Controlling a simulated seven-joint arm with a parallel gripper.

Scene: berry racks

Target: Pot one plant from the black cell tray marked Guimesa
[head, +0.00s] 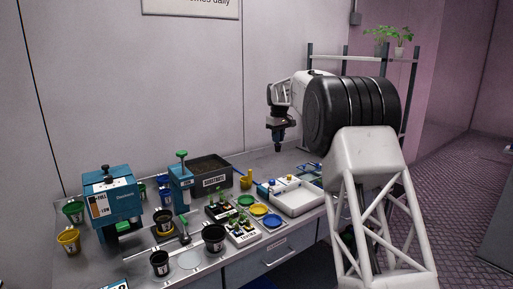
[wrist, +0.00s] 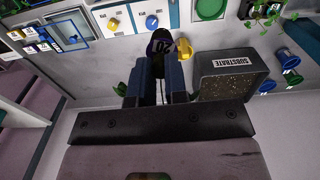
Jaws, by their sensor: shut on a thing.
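In the head view my gripper (head: 278,138) is raised above the back of the bench, to the right of the substrate bin. In the wrist view my gripper (wrist: 157,82) is shut on a dark object (wrist: 160,45) with a white marking; what it is I cannot tell. Two black cell trays with green seedlings stand mid-bench, one behind (head: 219,213) and one in front (head: 242,236). Their labels are too small to read. Black pots stand on the left (head: 163,222), at the front (head: 160,264) and beside the front tray (head: 214,238).
The dark bin marked SUBSTRATE (head: 212,178) shows in the wrist view (wrist: 236,75) too. A blue machine (head: 110,197) stands at the left.

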